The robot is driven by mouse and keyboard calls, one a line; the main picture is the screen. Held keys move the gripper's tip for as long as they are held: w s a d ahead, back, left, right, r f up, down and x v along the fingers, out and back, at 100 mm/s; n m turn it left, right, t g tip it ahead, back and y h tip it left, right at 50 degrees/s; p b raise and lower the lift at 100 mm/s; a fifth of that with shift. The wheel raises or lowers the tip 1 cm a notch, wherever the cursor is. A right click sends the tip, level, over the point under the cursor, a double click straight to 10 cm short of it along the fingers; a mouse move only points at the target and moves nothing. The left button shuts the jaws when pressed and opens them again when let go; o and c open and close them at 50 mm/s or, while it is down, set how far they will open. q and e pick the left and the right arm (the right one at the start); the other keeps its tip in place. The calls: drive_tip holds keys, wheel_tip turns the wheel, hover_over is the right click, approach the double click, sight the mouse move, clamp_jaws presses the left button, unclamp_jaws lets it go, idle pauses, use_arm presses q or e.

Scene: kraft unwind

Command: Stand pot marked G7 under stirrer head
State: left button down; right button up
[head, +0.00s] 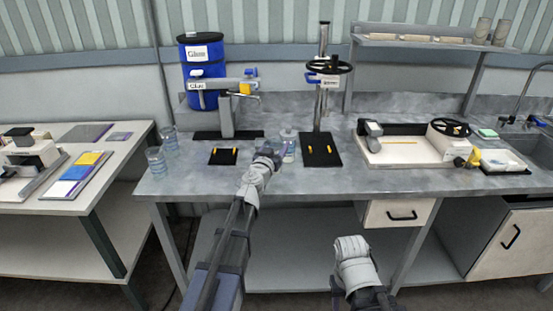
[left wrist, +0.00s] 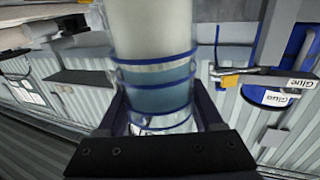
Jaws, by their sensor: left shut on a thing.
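My left gripper (head: 268,152) is shut on a clear pot with blue bands (head: 289,146), just left of the column stand. The pot also fills the middle of the left wrist view (left wrist: 155,75), between the dark fingers. No G7 mark is legible on it. The column stand with a black handwheel and a small head (head: 328,80), which looks like the stirrer, has a black base plate (head: 321,158) with yellow marks. Two similar pots (head: 157,162) stand at the bench's left end, their marks unreadable. My right arm shows at bottom right, its gripper out of sight.
A blue glue drum (head: 202,65) and a dispenser (head: 226,112) stand behind a small black plate (head: 223,156) with yellow marks. A pale tray with a handwheel device (head: 408,150) is on the right, then a sink (head: 535,145). The bench front is mostly clear.

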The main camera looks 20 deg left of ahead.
use_arm(q)
drive_tip(key=shift+f+b, duration=1.3)
drive_tip(key=shift+f, duration=0.45)
drive_tip(key=shift+f, duration=0.25)
drive_tip(key=shift+c, duration=0.2)
unclamp_jaws()
drive_tip(key=shift+r, duration=0.1)
